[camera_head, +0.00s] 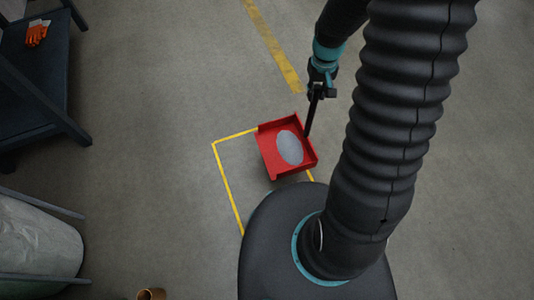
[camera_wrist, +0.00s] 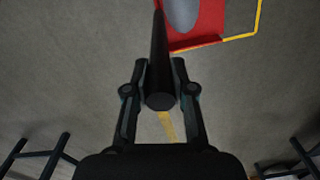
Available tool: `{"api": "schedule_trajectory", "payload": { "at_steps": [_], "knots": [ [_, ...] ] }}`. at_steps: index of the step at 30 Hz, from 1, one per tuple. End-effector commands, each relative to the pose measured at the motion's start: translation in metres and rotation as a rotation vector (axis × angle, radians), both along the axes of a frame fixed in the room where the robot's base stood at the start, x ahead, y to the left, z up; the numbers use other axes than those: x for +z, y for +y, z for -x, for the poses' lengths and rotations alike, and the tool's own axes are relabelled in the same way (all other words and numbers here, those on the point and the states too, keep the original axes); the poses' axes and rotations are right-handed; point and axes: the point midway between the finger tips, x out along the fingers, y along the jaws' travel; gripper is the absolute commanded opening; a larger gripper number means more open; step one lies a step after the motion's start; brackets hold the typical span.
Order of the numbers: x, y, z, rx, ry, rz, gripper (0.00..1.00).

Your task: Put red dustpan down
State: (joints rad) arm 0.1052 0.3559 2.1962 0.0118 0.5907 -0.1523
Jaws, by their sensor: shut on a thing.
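The red dustpan (camera_head: 268,155) is a shallow open tray with a grey oval patch inside. In the head view it is over the far right part of a yellow floor outline. A black handle (camera_head: 310,118) runs from its right side up to my gripper (camera_head: 321,87). In the wrist view my gripper (camera_wrist: 160,95) is shut on the black handle, and the red pan (camera_wrist: 205,25) shows at the top. I cannot tell whether the pan touches the floor.
The yellow outline (camera_head: 228,190) marks the grey floor, and a yellow stripe (camera_head: 272,45) lies beyond it. A dark bench (camera_head: 30,80) with orange gloves (camera_head: 37,34) stands at the left. A pale bin (camera_head: 35,245) and a brown tube (camera_head: 151,294) are lower left.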

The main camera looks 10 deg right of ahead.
Motion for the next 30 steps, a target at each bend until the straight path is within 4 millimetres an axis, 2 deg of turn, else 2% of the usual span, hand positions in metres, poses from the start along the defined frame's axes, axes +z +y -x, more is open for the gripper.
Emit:
{"api": "schedule_trajectory", "payload": {
  "at_steps": [7,11,24,30],
  "knots": [
    [-0.002,0.001,0.005,0.043,0.001,-0.001,0.0],
    [-0.009,0.011,0.0,0.049,0.001,-0.002,0.0],
    [-0.057,0.083,-0.031,0.051,0.003,-0.002,0.0],
    [-0.069,0.103,-0.041,0.048,0.0,-0.002,0.0]
  ]
}}
